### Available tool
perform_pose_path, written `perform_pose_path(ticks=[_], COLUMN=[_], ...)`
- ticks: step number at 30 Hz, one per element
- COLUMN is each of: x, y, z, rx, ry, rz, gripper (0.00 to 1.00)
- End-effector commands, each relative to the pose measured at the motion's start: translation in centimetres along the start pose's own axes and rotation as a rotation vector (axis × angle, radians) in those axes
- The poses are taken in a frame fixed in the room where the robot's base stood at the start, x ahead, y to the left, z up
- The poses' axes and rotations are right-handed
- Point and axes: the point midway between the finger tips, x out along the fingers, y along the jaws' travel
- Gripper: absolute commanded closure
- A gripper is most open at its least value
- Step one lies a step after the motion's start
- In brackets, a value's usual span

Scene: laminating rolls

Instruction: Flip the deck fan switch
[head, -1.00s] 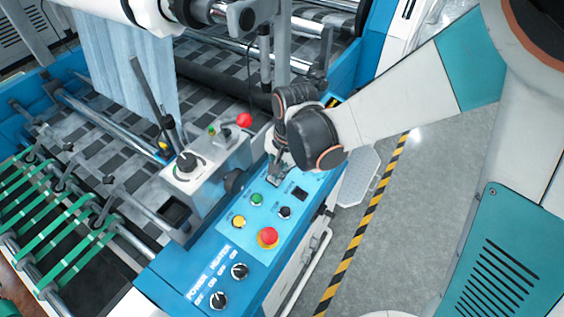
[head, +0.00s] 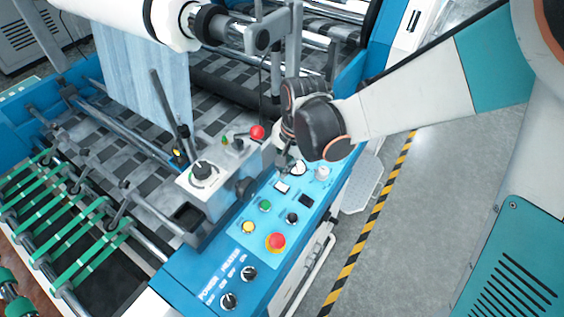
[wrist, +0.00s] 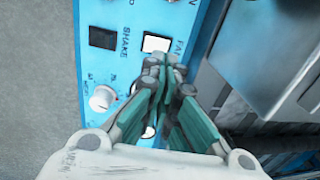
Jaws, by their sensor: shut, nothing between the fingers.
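The fan switch (wrist: 156,43) is a small rectangular rocker, white-faced, beside the printed word FAN in the wrist view. In the head view it shows as a white rectangle (head: 282,187) on the blue control panel (head: 225,262). My gripper (wrist: 166,68) is shut and empty. In the wrist view its fingertips appear just below the switch, leaving its face uncovered. In the head view my gripper (head: 284,168) is just beyond the switch, over the panel. Whether the tips touch the panel cannot be told.
A black switch (wrist: 103,38) marked SHAKE sits beside the fan switch. A white knob (wrist: 103,99) is near my gripper. A red mushroom button (head: 276,241), green button (head: 265,205) and yellow button (head: 248,227) are nearer. A grey control box (head: 215,178) stands left.

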Motion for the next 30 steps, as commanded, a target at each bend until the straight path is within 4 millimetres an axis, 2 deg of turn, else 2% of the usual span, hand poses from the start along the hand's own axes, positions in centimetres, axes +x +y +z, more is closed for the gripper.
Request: perform_pose_path(ticks=[1, 3, 9, 13, 19, 30], x=[-1.5, -2.8, -6.2, -7.7, -8.9, -9.0], y=[-0.1, -0.2, -0.3, -0.4, -0.4, -0.3], z=[0.1, 0.1, 0.1, 0.2, 0.2, 0.2], rx=[-0.001, -0.001, -0.001, -0.001, -0.002, -0.002], ry=[0.0, 0.0, -0.001, -0.001, -0.001, -0.001], rz=[0.0, 0.0, 0.001, 0.001, 0.001, 0.001], gripper=[1.0, 1.0, 1.0, 1.0, 1.0, 1.0])
